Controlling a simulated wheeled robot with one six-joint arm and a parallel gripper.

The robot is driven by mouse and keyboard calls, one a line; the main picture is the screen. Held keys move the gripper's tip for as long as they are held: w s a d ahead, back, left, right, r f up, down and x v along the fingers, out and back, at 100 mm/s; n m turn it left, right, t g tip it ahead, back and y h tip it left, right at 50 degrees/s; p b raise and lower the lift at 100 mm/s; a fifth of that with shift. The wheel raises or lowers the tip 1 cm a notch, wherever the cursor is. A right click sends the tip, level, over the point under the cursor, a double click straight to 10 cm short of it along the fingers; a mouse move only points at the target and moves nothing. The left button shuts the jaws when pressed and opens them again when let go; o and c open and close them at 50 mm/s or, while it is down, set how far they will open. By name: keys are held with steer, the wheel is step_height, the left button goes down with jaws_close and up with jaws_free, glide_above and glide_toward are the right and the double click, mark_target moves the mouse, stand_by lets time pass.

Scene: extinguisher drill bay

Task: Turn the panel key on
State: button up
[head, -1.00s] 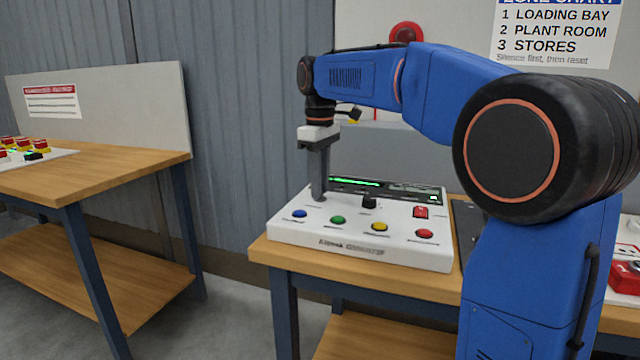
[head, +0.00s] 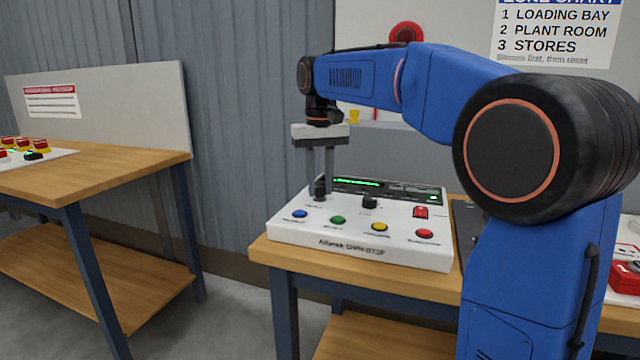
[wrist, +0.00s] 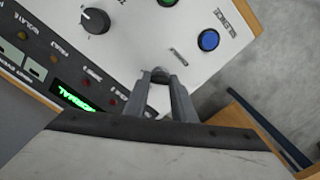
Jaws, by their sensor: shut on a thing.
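The white control panel (head: 345,255) lies on the wooden bench, with a lit green display strip (head: 357,182) along its back. My gripper (head: 320,188) points straight down at the panel's back left, behind the blue button (head: 300,214). It is shut on the panel key, a small dark-grey part (wrist: 160,74) low on the panel face between the fingertips in the wrist view. The fingers hide most of the key, so its exact angle cannot be read. The wrist view shows the display reading NORMAL (wrist: 76,98).
A black rotary knob (head: 369,202) stands right of my gripper. Another bench (head: 100,180) stands left, across a gap.

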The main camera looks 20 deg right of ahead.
mark_target(320, 188)
steer(key=shift+m, duration=0.6)
steer(key=o, duration=1.1)
steer(key=shift+c, duration=0.2)
step_height(320, 188, up, 17)
steer(key=shift+r, duration=0.2)
steer(key=shift+s, duration=0.1)
